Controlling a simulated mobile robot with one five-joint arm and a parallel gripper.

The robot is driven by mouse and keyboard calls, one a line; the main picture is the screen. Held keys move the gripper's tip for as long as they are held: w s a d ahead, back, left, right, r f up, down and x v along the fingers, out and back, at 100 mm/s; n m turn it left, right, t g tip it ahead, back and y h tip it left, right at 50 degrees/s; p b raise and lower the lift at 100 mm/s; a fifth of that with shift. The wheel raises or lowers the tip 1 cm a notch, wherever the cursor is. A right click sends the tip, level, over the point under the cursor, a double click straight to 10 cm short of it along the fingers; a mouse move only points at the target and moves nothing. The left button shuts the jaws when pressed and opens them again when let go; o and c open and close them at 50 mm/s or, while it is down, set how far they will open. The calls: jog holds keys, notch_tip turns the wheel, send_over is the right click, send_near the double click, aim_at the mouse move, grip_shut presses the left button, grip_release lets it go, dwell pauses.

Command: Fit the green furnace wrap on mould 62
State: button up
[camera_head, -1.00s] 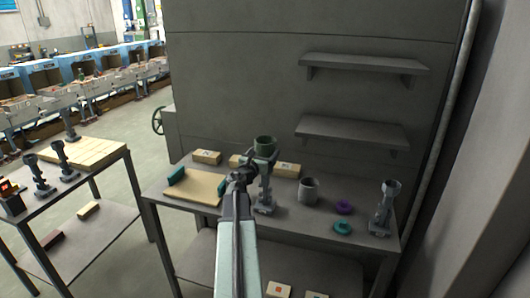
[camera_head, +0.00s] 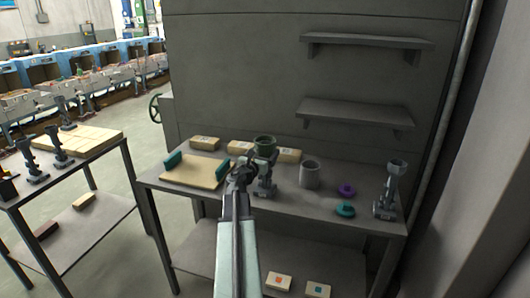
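The green furnace wrap (camera_head: 265,143) is a dark green open cup. My gripper (camera_head: 264,156) appears shut around it, above the middle of the grey worktable. A grey upright stand (camera_head: 266,185) shows just below it; I cannot tell the gap between them. A similar grey stand with a cup-shaped top (camera_head: 391,187) is at the table's right end. More dark stands (camera_head: 34,160) are on the left table. No number is legible, so I cannot tell which item is mould 62.
A grey cup (camera_head: 309,175), a purple ring (camera_head: 347,190) and a teal ring (camera_head: 344,210) lie right of the centre stand. A tan tray with teal ends (camera_head: 195,174) lies left. Pale blocks (camera_head: 205,143) line the back. Wall shelves (camera_head: 355,112) hang above.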

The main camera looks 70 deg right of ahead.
aim_at(263, 179)
jog(key=shift+f+b, duration=5.65)
jog(key=shift+f, duration=0.35)
jog(key=shift+a, duration=0.1)
jog(key=o, duration=1.4)
jog(key=a, duration=0.8)
jog(key=shift+w, duration=0.15)
jog(key=shift+d, duration=0.1)
